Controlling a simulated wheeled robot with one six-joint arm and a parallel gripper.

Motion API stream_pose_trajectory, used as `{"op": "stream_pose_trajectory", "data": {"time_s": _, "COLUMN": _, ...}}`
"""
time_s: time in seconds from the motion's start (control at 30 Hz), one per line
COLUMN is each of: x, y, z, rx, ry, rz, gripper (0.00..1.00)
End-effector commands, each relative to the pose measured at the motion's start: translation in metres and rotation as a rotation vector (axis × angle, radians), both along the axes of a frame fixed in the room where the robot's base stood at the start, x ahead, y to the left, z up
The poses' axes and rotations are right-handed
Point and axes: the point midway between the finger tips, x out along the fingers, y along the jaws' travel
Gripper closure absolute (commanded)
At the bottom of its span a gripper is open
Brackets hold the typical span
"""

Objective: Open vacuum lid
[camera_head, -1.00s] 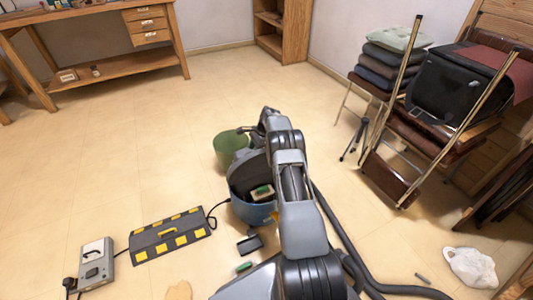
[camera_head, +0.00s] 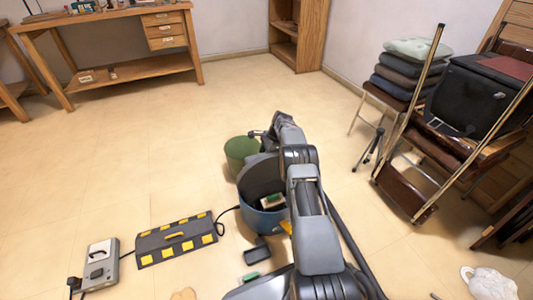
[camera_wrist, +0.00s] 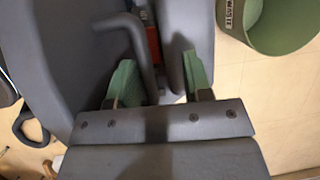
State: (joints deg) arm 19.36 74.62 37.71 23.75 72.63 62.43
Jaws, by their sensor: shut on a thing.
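The vacuum has a blue tub (camera_head: 262,219) on the floor. Its dark grey lid (camera_head: 262,175) stands tilted up at the tub's back, so the tub's mouth shows open at the front. My gripper (camera_head: 264,133) is at the lid's top edge, on the far side. In the wrist view the lid (camera_wrist: 60,50) fills the left. The exact contact is partly hidden.
A green waste bin (camera_head: 240,153) stands close behind the vacuum. A green-and-white block (camera_head: 273,201) shows in the tub.

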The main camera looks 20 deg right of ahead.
Motion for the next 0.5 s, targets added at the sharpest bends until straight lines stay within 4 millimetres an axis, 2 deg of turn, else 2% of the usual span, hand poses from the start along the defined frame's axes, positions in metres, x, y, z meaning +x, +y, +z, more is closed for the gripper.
{"op": "stream_pose_trajectory", "data": {"time_s": 0.03, "x": -0.0023, "y": 0.0044, "z": -0.0115, "rx": 0.006, "ry": 0.013, "rz": 0.003, "gripper": 0.6}}
{"op": "stream_pose_trajectory", "data": {"time_s": 0.5, "x": -0.0023, "y": -0.0043, "z": -0.0044, "rx": 0.0, "ry": 0.007, "rz": -0.007, "gripper": 0.6}}
